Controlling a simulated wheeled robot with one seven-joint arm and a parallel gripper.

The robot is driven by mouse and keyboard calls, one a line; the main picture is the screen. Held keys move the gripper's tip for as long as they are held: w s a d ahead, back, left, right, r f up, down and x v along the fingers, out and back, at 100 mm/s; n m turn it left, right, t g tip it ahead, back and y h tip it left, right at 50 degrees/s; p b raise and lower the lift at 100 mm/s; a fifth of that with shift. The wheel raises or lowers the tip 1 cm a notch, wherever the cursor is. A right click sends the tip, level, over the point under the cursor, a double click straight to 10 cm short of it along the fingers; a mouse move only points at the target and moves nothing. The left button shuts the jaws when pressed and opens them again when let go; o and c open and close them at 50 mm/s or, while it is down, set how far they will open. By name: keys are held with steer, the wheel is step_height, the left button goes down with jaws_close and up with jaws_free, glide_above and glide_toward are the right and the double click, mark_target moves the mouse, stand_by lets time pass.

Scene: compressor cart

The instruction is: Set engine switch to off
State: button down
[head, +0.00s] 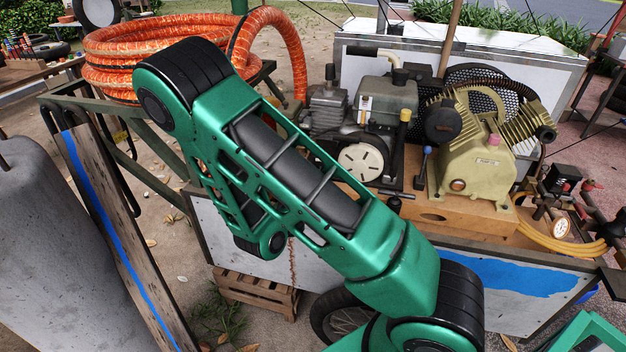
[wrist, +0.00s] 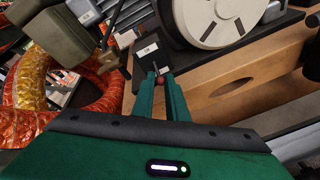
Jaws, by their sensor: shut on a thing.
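The engine switch (wrist: 148,52) shows in the wrist view as a small dark plate with a pale label, on the engine beside its round white starter cover (wrist: 215,20). A small red knob (wrist: 160,80) is between the tips of my gripper (wrist: 162,76). The two green fingers are close together, shut on this knob at the plate's lower edge. Whether the switch points to on or off cannot be read. In the head view the engine (head: 385,100) stands on the cart, with its white starter cover (head: 360,162) facing me. My arm hides the gripper and the switch there.
A tan compressor (head: 478,165) stands right of the engine on the wooden cart deck (head: 435,213). Orange hose (head: 125,45) is coiled at the upper left. A wooden crate (head: 255,292) and a wheel (head: 342,318) are below. The wooden beam (wrist: 230,85) runs close beside the fingers.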

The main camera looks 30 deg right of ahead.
steer(key=shift+f, duration=0.1)
stand_by(0.4)
steer(key=c, duration=1.8)
jaws_free()
steer(key=shift+w, duration=0.1)
steer(key=shift+o, duration=0.2)
